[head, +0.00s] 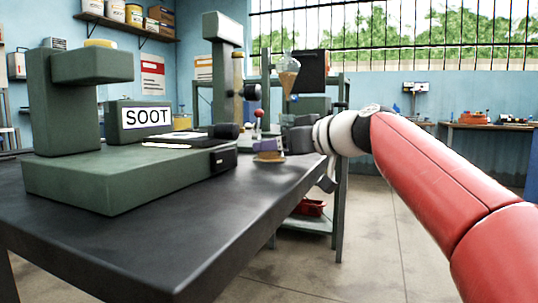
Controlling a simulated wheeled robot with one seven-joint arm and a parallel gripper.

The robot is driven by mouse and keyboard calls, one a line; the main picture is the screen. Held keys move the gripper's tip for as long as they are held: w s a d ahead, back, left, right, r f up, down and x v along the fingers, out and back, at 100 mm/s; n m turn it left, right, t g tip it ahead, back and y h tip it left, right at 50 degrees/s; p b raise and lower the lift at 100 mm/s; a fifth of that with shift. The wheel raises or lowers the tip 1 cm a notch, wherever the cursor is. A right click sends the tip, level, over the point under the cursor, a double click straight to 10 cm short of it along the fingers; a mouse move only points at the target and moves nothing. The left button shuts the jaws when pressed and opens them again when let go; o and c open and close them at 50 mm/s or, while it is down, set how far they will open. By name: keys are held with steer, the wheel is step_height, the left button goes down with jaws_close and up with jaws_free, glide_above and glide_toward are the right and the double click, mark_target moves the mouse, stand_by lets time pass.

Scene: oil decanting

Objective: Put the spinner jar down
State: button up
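My gripper (292,137) is at the right end of the dark table, seen from the side and small. Its dark fingers point left toward a small purple piece (266,146) above a brownish round base (268,157). I cannot tell whether the fingers touch the purple piece or whether they are apart. No jar can be made out clearly between the fingers; the spinner jar cannot be identified for sure. A clear cone-shaped vessel with brown liquid (288,78) shows above and behind the gripper.
A thin rod with a red ball (259,113) stands near my gripper. A red tray (309,207) sits on a lower shelf. Open floor lies right of the table.

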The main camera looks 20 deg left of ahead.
steer(key=shift+w+a, duration=0.2)
steer(key=shift+a, duration=0.2)
steer(key=shift+c, duration=0.2)
steer(key=c, duration=1.2)
steer(key=shift+r, duration=0.15)
